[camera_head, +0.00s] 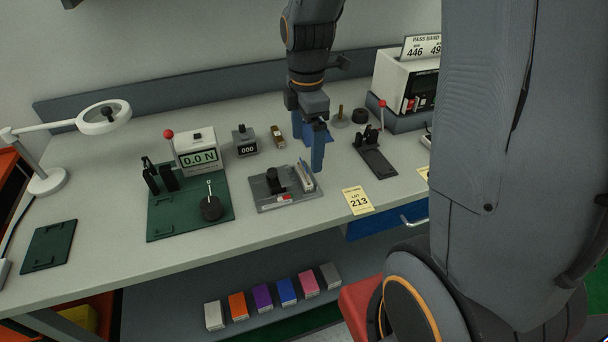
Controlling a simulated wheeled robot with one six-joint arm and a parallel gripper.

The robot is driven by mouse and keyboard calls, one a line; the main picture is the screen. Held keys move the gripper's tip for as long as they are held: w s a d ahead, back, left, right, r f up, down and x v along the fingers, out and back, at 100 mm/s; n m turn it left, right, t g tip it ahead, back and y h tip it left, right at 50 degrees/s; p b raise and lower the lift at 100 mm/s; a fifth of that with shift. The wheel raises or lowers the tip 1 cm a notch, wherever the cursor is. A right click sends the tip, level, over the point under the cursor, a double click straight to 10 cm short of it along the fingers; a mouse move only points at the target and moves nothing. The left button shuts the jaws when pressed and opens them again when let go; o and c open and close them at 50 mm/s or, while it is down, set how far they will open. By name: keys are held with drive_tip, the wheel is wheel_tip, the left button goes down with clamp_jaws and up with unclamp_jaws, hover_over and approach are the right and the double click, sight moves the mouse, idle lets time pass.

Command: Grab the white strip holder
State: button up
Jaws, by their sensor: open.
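A pale, upright strip holder (307,179) stands at the right end of a grey plate (262,200) on the bench; it appears to be the white strip holder. A dark round-topped post and a small red-and-white piece are on the same plate. My gripper (311,150), with blue fingers, is open and points down just behind and above the holder in the picture. It does not appear to be around the holder. The exact gap between them is hard to tell.
A green mat (190,212) with a force gauge (197,152) lies to the left. A black fixture (375,158) is to the right, and a yellow lot card (358,200) lies at the front edge. A counter (244,142) stands behind the plate.

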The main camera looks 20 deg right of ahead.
sight(304, 165)
drive_tip(key=f, duration=0.2)
drive_tip(key=f+p, duration=0.1)
drive_tip(key=f, duration=0.1)
drive_tip(key=f+p, duration=0.1)
drive_tip(key=shift+s+a+f, duration=0.1)
drive_tip(key=shift+a+f, duration=0.25)
drive_tip(key=shift+f, duration=0.7)
drive_tip(key=c, duration=1.3)
